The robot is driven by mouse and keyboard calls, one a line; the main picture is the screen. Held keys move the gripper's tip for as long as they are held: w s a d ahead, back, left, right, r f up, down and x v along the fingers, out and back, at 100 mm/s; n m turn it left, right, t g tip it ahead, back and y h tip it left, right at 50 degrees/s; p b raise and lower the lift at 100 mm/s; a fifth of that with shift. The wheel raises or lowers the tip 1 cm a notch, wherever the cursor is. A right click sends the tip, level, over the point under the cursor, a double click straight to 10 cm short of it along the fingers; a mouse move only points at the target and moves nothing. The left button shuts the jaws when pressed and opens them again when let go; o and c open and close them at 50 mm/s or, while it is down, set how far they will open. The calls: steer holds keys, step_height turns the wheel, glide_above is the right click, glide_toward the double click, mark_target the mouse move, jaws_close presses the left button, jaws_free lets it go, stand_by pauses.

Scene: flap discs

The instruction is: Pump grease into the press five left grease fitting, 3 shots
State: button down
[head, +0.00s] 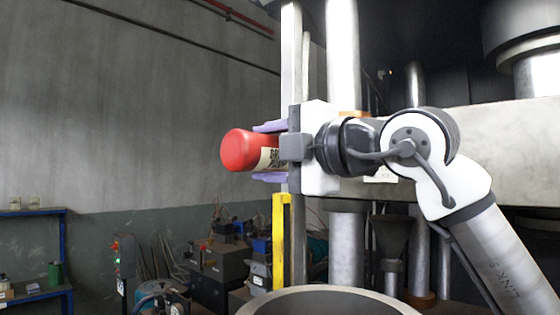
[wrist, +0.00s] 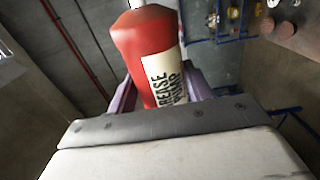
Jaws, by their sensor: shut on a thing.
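A red grease pump (wrist: 150,55) with a cream label reading "GREASE PUMP" is between the purple fingers of my gripper (wrist: 155,88) in the wrist view. My gripper (head: 270,152) is shut on it in the head view, where the red grease pump (head: 241,150) lies sideways with its rounded end pointing left. The press (head: 480,135), with a pale beam and bright vertical columns, stands behind and to the right of my arm. I cannot make out a grease fitting in either view.
A yellow post (head: 281,240) stands below my gripper. A large round metal rim (head: 330,303) is at the bottom centre. Dark machines (head: 220,264) crowd the floor behind. A blue shelf (head: 35,212) is at the far left. The air left of the pump is clear.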

mark_target(263, 148)
steer(key=shift+s+a+b, duration=0.85)
steer(key=shift+s+a, duration=0.6)
steer(key=shift+r, duration=0.1)
steer(key=shift+w+d, duration=0.2)
steer(key=shift+d, duration=0.05)
steer(key=w+d+p, duration=0.4)
steer(key=w+d, duration=0.1)
steer(key=shift+r, duration=0.1)
steer(key=shift+w+d, duration=0.3)
steer(key=shift+f, duration=0.2)
